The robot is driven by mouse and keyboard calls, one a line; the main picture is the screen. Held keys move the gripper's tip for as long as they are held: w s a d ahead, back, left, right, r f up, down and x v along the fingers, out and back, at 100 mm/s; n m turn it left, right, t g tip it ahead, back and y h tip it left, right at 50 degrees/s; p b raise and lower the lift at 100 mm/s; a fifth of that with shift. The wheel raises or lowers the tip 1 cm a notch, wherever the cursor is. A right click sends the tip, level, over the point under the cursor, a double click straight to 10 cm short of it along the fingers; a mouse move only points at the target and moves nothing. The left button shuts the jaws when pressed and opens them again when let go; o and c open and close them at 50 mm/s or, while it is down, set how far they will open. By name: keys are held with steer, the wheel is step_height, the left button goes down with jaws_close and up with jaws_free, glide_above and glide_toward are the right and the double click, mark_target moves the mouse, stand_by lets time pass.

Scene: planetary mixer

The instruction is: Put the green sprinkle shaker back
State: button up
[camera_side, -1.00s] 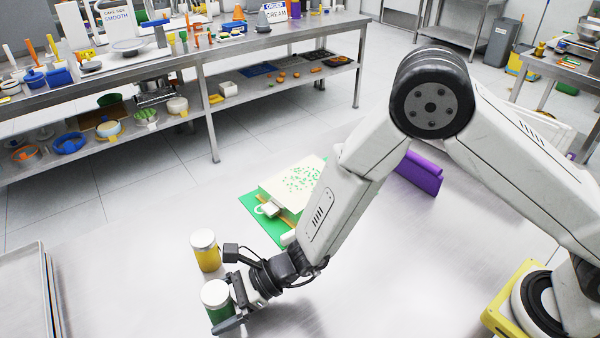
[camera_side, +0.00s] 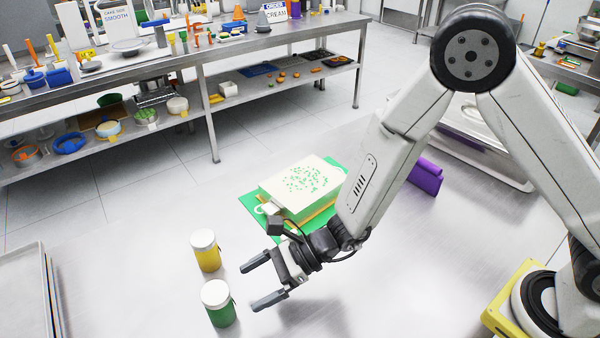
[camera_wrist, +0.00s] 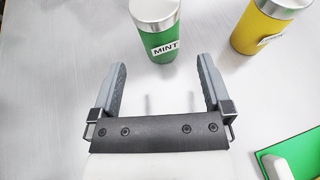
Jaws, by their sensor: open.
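The green sprinkle shaker (camera_side: 220,306) stands upright on the steel table, with a silver lid and a label reading MINT in the wrist view (camera_wrist: 160,38). My gripper (camera_side: 257,284) is open and empty, apart from the shaker and to its right in the side view. In the wrist view the jaws (camera_wrist: 160,80) point toward the green shaker, which stands beyond the fingertips. A yellow shaker (camera_side: 206,252) with a silver lid stands upright behind the green one; it also shows at the upper right of the wrist view (camera_wrist: 266,25).
A white cake (camera_side: 304,185) with green sprinkles sits on a green mat (camera_side: 252,211) behind my gripper. A purple object (camera_side: 427,178) lies to the right. Metal trays (camera_side: 25,290) are at the left edge. The table front is clear.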

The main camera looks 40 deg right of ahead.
steer(key=shift+v, duration=2.1)
steer(key=shift+s+d+r+n+g, duration=0.15)
steer(key=shift+s+d+n+g, duration=0.15)
steer(key=shift+s+n, duration=0.25)
steer(key=s+d+n+g+h, duration=0.2)
steer(key=d+n, duration=0.1)
steer(key=s+d+n+g, duration=0.1)
steer(key=s+d+n, duration=0.1)
steer(key=shift+r+n+h, duration=0.25)
steer(key=shift+r+h, duration=0.05)
steer(key=shift+h, duration=0.1)
steer(key=d+n+h, duration=0.1)
steer(key=d, duration=0.1)
steer(key=s+d+n+h, duration=0.1)
steer(key=d+n, duration=0.1)
steer(key=s+d+n+g+h, duration=0.1)
steer(key=d, duration=0.1)
steer(key=shift+d+n, duration=0.25)
steer(key=shift+n, duration=0.05)
steer(key=d+r+n+t+h, duration=0.2)
steer(key=d+n+h, duration=0.1)
steer(key=d+n, duration=0.2)
steer(key=w+d+r+n+t+h, duration=0.1)
steer(key=d+n+h, duration=0.3)
steer(key=d, duration=0.6)
steer(key=shift+r+n+t, duration=0.4)
